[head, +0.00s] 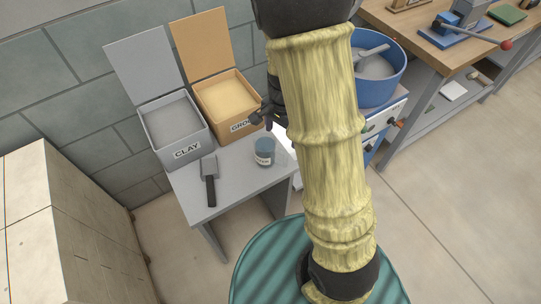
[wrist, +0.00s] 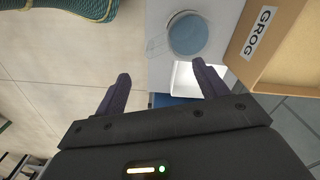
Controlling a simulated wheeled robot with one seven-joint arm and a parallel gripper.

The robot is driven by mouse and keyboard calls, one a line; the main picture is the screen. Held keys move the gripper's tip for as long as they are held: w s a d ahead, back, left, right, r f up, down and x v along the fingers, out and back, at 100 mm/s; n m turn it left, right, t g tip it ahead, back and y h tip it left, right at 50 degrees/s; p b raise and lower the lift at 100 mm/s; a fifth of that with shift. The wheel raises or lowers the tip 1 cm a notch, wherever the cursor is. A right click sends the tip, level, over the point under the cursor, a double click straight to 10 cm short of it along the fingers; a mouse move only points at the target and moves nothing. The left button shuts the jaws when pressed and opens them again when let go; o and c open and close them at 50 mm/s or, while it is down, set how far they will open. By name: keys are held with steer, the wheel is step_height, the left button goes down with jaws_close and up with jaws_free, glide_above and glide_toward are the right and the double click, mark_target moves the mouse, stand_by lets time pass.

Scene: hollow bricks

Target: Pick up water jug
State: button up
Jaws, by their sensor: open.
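The water jug (head: 264,152) is a small clear vessel with blue-grey water and a pale label. It stands upright on the grey table (head: 240,187), in front of the grog box. The wrist view shows the jug (wrist: 187,35) from above, its clear handle on the left. My gripper (head: 262,119) is above and behind the jug in the head view, partly hidden by my arm. In the wrist view my gripper (wrist: 161,72) is open and empty, with the jug beyond the fingertips, nearer the right finger. No contact shows.
The open clay box (head: 180,150) and grog box (head: 239,126) stand behind the jug. A scoop (head: 210,180) with a dark handle lies left of it. A blue tub (head: 391,82) is to the right, before a wooden workbench (head: 415,33). Stacked pale blocks (head: 75,235) stand lower left.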

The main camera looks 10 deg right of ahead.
mark_target(280, 153)
step_height(280, 153, down, 7)
steer(key=shift+f+b, duration=0.1)
steer(key=shift+b, duration=0.5)
steer(key=shift+f, duration=0.1)
steer(key=shift+s, duration=0.1)
steer(key=shift+f, duration=0.1)
step_height(280, 153, down, 6)
steer(key=shift+r+b, duration=0.2)
steer(key=shift+b, duration=0.35)
steer(key=shift+w, duration=0.2)
steer(key=shift+s+a, duration=0.1)
steer(key=shift+a, duration=0.05)
steer(key=shift+d, duration=0.2)
steer(key=shift+c, duration=0.2)
